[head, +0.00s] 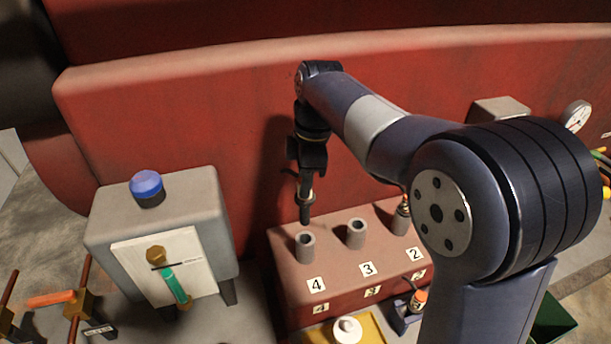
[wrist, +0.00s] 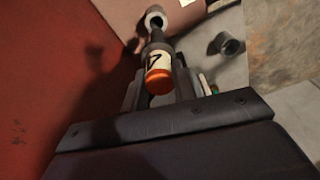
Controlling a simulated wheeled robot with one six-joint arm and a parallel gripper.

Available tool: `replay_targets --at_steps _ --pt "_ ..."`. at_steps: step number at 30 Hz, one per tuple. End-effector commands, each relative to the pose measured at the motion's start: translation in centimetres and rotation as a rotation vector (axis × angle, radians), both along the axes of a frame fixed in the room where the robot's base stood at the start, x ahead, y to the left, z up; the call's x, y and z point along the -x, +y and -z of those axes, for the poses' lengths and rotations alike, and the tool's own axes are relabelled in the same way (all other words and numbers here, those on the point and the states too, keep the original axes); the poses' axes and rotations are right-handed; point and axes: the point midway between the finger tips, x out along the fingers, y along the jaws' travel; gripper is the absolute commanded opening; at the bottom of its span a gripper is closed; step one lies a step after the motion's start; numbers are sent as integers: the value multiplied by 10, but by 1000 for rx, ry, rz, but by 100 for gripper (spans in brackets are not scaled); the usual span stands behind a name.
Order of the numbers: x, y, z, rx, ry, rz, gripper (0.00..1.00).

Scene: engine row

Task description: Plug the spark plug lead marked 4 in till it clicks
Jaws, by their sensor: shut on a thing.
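My gripper (head: 305,188) is shut on a dark spark plug lead (head: 305,213), which points down. In the wrist view the held lead (wrist: 157,65) shows an orange end and a pale label whose mark is hard to read. The grey tubular socket marked 4 (head: 305,246) stands upright and open on the red block. The lead's tip is above this socket and apart from it, with a visible gap in the head view. In the wrist view an open tube (wrist: 155,17) lies just beyond the lead's tip.
The open socket 3 (head: 356,233) stands right of socket 4. A lead stands at socket 2 (head: 402,218). A grey box (head: 168,225) with a blue knob is at left. A yellow tray (head: 370,326) lies in front. The red wall (head: 200,110) rises behind.

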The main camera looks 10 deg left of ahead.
Motion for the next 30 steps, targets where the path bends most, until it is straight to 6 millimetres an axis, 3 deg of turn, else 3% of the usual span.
replay_targets --at_steps 6,30 --pt "0 -1 -1 -1 0 15 3" --pt "0 -1 47 -1 0 14 3"
